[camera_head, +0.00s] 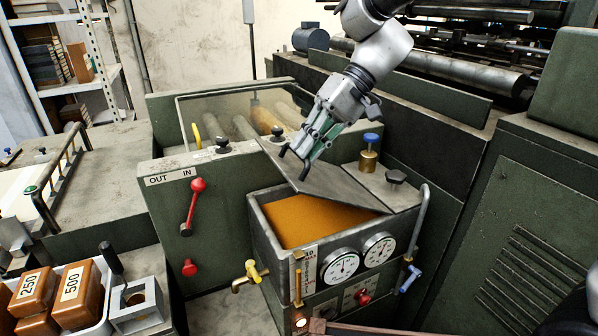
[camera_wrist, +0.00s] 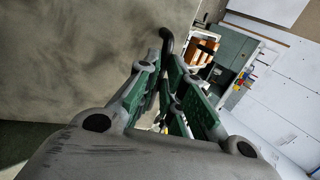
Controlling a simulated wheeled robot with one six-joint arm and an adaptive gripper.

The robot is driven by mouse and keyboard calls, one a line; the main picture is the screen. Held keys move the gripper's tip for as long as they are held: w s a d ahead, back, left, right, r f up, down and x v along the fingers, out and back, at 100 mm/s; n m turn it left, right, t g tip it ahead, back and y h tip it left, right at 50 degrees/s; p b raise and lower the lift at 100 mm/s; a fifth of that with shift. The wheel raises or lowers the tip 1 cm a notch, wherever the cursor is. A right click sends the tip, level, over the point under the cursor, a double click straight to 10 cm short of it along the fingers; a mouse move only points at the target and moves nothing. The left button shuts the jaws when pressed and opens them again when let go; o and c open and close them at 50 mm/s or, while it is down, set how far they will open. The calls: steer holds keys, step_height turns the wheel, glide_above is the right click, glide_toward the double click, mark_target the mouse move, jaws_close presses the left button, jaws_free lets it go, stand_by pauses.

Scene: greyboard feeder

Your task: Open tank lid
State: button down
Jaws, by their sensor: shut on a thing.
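The tank (camera_head: 256,222) is a grey metal box holding orange-brown liquid. Its flat grey lid (camera_head: 335,182) is raised and tilted over the back of the tank, so the front of the opening is uncovered. My gripper (camera_head: 307,150) is shut on the lid's dark handle (camera_head: 304,172) at the lid's left part. In the wrist view the handle's bent black end (camera_wrist: 166,38) shows beyond the green finger pads, and the lid (camera_wrist: 75,60) fills the left side. The exact grip on the handle is partly hidden by the fingers.
A brass knob with a blue top (camera_head: 369,155) stands behind the lid. A red lever (camera_head: 193,205) is at the left.

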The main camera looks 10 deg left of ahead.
steer(key=w+d+r+g+y, duration=0.1)
steer(key=w+d+r+y, duration=0.1)
steer(key=w+d+r, duration=0.2)
steer(key=d+r, duration=0.1)
steer(key=d, duration=0.2)
steer(key=shift+w+r+g+y, duration=0.3)
steer(key=shift+w+r+g, duration=0.1)
steer(key=c, duration=2.2)
jaws_free()
steer(key=shift+w+d, duration=0.15)
steer(key=shift+d, duration=0.15)
steer(key=o, duration=0.7)
steer(key=shift+r, duration=0.15)
step_height(320, 180, up, 10)
steer(key=shift+f, duration=0.1)
